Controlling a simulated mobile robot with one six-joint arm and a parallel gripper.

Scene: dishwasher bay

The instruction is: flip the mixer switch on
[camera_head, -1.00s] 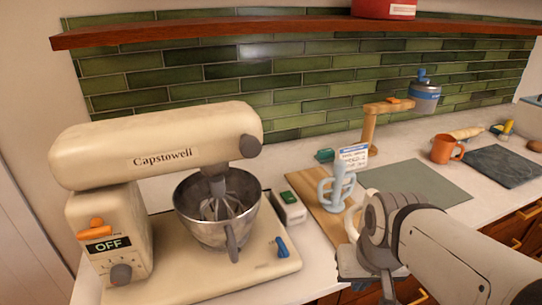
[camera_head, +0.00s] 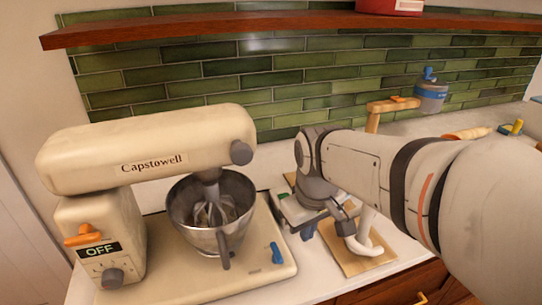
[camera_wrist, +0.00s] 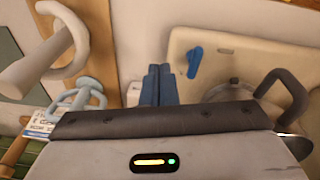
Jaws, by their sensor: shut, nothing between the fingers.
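The cream Capstowell mixer (camera_head: 150,150) stands at the left. On its column is an orange switch lever (camera_head: 82,235) above a black label reading OFF, with a grey knob (camera_head: 112,278) below. A blue lever (camera_head: 277,252) sits on the right part of its base; it also shows in the wrist view (camera_wrist: 195,62). My gripper (camera_head: 308,230) is right of the mixer base, well away from the orange switch. In the wrist view its blue fingers (camera_wrist: 158,85) are together and empty, beside the base edge. The orange switch is outside the wrist view.
A steel bowl (camera_head: 190,215) hangs under the mixer head. A wooden board (camera_head: 345,262) with a pale looped object (camera_head: 368,243) lies right of my gripper. A wooden shelf (camera_head: 250,22) runs above. A wooden stand holds a grey-blue canister (camera_head: 430,98) at the back right.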

